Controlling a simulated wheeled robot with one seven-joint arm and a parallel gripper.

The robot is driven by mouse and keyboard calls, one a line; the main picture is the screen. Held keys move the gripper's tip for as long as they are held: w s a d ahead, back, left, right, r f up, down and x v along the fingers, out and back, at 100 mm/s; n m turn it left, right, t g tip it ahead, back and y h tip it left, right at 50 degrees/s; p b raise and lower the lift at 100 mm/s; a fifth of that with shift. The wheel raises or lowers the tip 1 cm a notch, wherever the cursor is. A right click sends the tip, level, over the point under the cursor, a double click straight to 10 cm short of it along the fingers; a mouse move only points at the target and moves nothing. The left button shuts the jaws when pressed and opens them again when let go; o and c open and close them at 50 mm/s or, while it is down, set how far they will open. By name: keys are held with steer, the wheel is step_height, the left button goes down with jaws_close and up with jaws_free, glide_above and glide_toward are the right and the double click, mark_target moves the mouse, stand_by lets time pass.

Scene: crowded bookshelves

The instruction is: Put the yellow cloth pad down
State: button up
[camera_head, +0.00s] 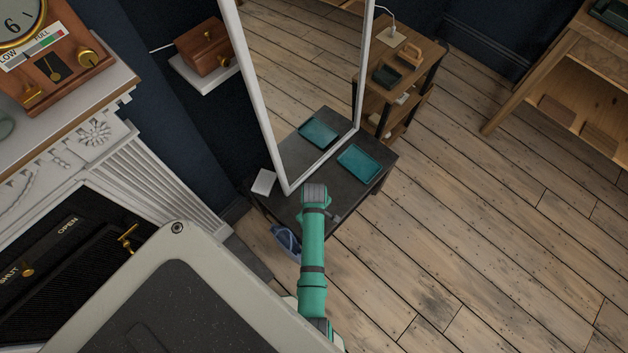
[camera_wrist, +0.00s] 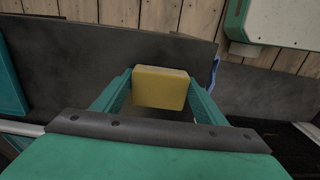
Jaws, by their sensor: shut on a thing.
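My gripper (camera_wrist: 160,92) has two teal fingers shut on the yellow cloth pad (camera_wrist: 160,87), a small block-shaped pad held between them in the wrist view. A dark grey surface (camera_wrist: 75,55) lies behind the pad there; I cannot tell whether the pad touches it. In the head view my teal arm reaches over the front of a small dark table (camera_head: 345,190). The pad and fingers are hidden or too small to make out in that view.
On the table stand a white-framed mirror (camera_head: 281,178), a teal tray (camera_head: 360,164) at the right and a white block (camera_head: 263,182) at the left. A blue item (camera_head: 286,240) shows below the front edge. A white fireplace (camera_head: 165,165) is at left; wooden floor is clear at right.

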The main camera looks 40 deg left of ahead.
steer(key=shift+f, duration=0.35)
